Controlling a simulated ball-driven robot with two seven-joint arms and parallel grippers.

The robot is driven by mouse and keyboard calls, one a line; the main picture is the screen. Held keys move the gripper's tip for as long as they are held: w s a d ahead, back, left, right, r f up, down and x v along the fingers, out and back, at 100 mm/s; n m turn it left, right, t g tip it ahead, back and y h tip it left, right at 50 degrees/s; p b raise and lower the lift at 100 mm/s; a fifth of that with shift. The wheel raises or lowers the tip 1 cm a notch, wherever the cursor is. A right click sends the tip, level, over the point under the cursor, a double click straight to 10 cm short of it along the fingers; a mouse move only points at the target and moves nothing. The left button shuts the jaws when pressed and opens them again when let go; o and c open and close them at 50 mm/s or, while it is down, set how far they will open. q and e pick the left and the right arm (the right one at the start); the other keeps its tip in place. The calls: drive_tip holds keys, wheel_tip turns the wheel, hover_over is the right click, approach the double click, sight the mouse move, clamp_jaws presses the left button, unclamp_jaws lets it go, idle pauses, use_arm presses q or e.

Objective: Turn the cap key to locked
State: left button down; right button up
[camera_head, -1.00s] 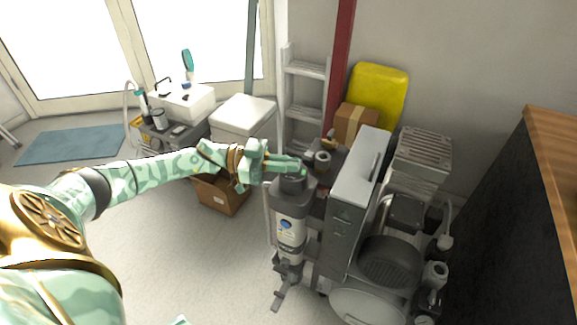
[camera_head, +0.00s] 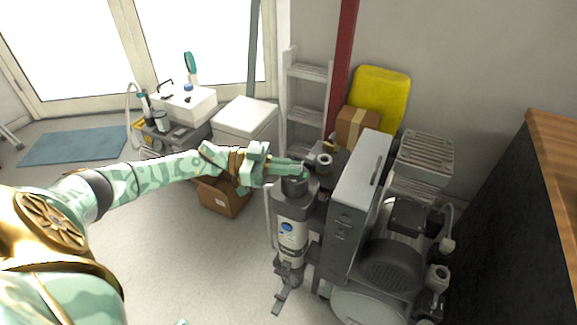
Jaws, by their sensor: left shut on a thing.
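The dental compressor (camera_head: 362,180) stands at the right of centre, with a grey cylindrical filter unit (camera_head: 291,232) on its left side. A dark round cap (camera_head: 295,187) tops this cylinder. My left gripper (camera_head: 298,168) reaches in from the left, and its fingers lie at the top of the cap. The gripper is shut on the cap key, which the fingers hide almost wholly, so I cannot tell its angle. My right gripper is out of view.
A yellow case (camera_head: 381,95) and a cardboard box (camera_head: 356,126) stand behind the compressor by a red post (camera_head: 344,60). An open carton (camera_head: 222,196) sits on the floor under my left forearm. A wood-topped counter (camera_head: 552,140) bounds the right.

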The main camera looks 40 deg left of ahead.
use_arm(q)
drive_tip(key=c, duration=1.5)
unclamp_jaws()
drive_tip(key=shift+c, duration=0.2)
drive_tip(key=v, duration=1.6)
drive_tip(key=shift+a, duration=0.2)
drive_tip(key=shift+s, duration=0.1)
